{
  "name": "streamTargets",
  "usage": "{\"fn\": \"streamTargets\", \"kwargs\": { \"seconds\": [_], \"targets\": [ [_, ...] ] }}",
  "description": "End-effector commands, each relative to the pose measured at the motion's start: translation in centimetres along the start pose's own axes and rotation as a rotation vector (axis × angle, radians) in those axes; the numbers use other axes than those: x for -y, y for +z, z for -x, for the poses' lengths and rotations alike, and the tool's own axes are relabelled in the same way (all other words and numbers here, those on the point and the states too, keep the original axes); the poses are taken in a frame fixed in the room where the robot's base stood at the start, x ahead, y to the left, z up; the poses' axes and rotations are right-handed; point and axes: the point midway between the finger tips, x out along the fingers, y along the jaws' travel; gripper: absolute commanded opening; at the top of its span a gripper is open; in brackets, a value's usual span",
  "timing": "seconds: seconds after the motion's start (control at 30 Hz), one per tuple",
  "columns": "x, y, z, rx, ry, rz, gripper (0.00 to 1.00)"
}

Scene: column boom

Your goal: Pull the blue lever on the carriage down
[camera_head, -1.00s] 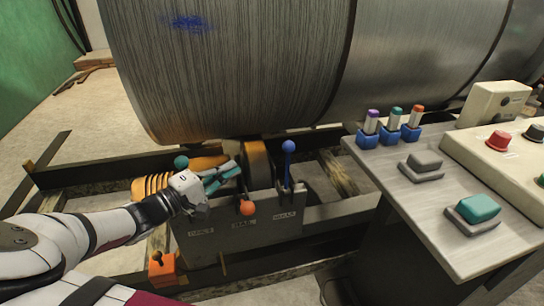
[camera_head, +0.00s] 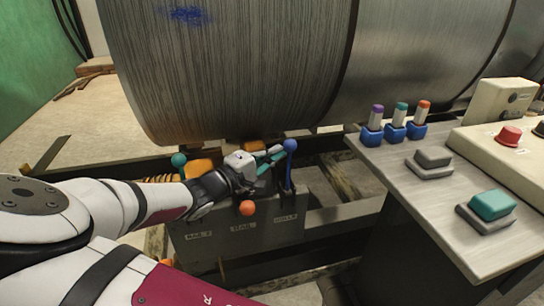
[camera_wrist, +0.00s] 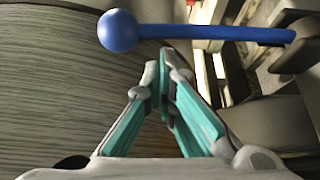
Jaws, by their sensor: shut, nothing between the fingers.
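The blue lever (camera_head: 288,170) stands upright at the right end of the grey lever box on the carriage (camera_head: 240,238), its round blue knob on top. In the wrist view the lever (camera_wrist: 215,32) lies across the top of the picture, knob at left, just beyond my fingertips. My gripper (camera_head: 275,158) is shut and empty, its teal fingers pointing at the lever just below the knob. In the wrist view the fingertips (camera_wrist: 163,62) are together, close to the rod; I cannot tell whether they touch it.
A teal-knobbed lever (camera_head: 178,160) stands at the box's left and an orange knob (camera_head: 247,208) sits low in the middle. A large metal drum (camera_head: 230,70) is behind. A control desk (camera_head: 430,210) with buttons and blue-based posts stands at right.

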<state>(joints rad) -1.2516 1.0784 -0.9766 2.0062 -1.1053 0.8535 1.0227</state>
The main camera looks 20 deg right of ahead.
Motion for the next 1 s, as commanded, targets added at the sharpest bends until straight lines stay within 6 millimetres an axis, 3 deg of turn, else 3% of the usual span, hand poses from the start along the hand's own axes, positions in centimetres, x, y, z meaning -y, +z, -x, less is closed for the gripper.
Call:
{"fn": "streamTargets", "kwargs": {
  "seconds": [1.0],
  "targets": [
    [-0.2, 2.0, 1.0, 0.003, 0.001, -0.001, 0.00]
  ]
}}
